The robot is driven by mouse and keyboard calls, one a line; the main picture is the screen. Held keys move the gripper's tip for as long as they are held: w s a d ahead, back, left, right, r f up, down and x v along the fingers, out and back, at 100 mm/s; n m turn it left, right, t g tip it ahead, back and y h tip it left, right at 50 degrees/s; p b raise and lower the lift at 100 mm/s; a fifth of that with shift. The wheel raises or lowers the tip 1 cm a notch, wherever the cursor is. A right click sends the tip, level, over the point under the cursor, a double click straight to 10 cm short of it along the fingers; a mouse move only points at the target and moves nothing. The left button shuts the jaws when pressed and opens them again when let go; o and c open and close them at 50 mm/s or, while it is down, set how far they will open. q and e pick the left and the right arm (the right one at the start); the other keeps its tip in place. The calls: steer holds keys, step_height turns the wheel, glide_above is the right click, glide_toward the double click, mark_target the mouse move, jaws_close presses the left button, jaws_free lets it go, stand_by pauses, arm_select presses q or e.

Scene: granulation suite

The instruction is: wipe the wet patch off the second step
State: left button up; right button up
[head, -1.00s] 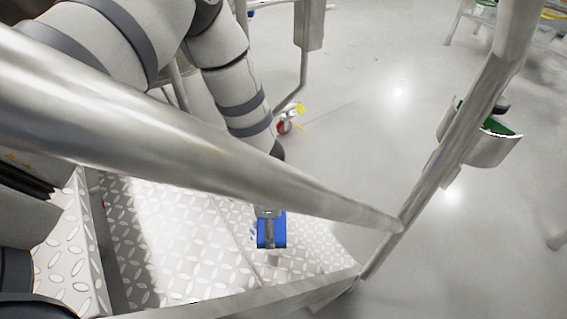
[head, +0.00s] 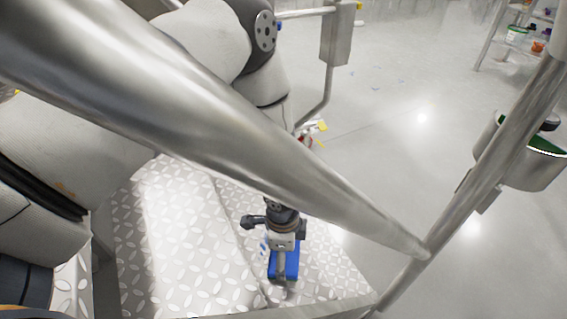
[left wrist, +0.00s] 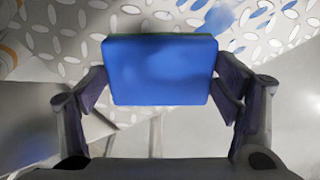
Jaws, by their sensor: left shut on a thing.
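My left gripper (head: 284,246) reaches down over the lower tread of the steps and is shut on a blue block, like a sponge (head: 290,264). In the left wrist view the blue sponge (left wrist: 160,72) sits between both fingers of the left gripper (left wrist: 160,88). Its broad face has faint darker marks and a green strip shows along its far edge. Blue wet spots (left wrist: 219,19) lie on the diamond-plate tread beyond the sponge; a bit of the wet patch (head: 264,244) shows left of the gripper in the head view. Whether the sponge touches the tread is unclear. My right gripper is not visible.
A thick steel handrail (head: 215,130) crosses the head view in front of my arm and meets a post (head: 480,165) at right. A diamond-plate tread (head: 165,235) lies to the left. A steel container with green inside (head: 530,165) hangs beyond the post. Open floor lies behind.

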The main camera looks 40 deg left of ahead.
arm_select(q)
steer(key=shift+f+b, duration=0.45)
steer(key=shift+f, duration=0.55)
